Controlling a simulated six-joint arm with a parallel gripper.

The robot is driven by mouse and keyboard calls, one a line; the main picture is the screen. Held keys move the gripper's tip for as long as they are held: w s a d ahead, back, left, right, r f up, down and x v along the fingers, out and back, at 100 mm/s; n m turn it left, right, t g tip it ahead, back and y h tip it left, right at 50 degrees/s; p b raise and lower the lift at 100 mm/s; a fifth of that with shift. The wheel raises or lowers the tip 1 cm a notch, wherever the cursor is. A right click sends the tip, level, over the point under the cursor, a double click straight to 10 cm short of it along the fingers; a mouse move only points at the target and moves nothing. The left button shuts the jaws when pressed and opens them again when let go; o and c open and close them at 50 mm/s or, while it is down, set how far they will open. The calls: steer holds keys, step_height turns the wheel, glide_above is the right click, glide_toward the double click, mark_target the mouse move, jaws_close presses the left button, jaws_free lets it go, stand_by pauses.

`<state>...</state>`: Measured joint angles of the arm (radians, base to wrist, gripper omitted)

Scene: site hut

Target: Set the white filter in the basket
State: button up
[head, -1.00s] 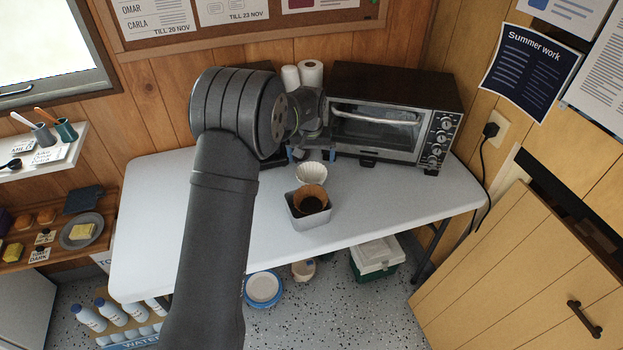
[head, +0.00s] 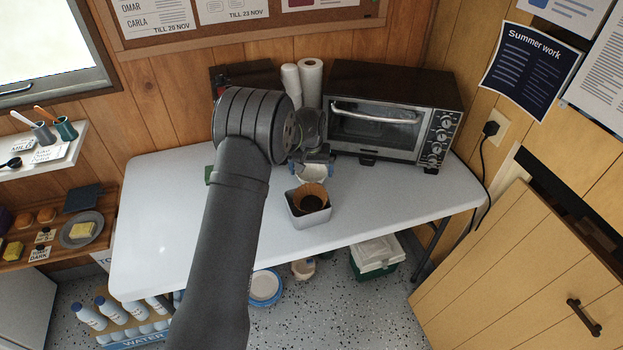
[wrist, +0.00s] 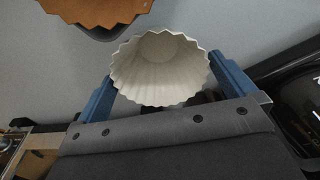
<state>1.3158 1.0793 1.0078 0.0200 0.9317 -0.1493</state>
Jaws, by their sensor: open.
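The white filter (head: 312,175), a pale fluted cup, stands on the white table just behind the basket. In the wrist view the white filter (wrist: 160,72) lies between the two blue fingers of my gripper (wrist: 160,85). My gripper (head: 312,165) is open, with a finger on each side of the filter; whether either touches it I cannot tell. The basket (head: 311,220) is a grey square tub. A brown filter (head: 312,193) sits in it, with dark contents. Part of the brown filter (wrist: 95,8) shows at the top left of the wrist view.
A toaster oven (head: 392,115) stands at the back right, close to my gripper. White paper rolls (head: 311,82) stand behind my gripper. The table (head: 400,205) is clear to the right of the basket. My arm hides part of the table's left side.

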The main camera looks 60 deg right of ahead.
steer(key=c, duration=0.6)
steer(key=shift+o, duration=0.2)
steer(key=w+a+r, duration=0.1)
steer(key=a+r, duration=0.3)
steer(key=r, duration=1.2)
steer(key=w+a+r, duration=0.1)
steer(key=a+r, duration=0.2)
steer(key=r, duration=1.3)
steer(key=shift+w+f, duration=1.75)
steer(key=shift+w, duration=0.25)
steer(key=shift+w+f, duration=1.7)
steer(key=shift+w, duration=0.25)
steer(key=shift+w+f, duration=1.75)
steer(key=shift+w, duration=0.25)
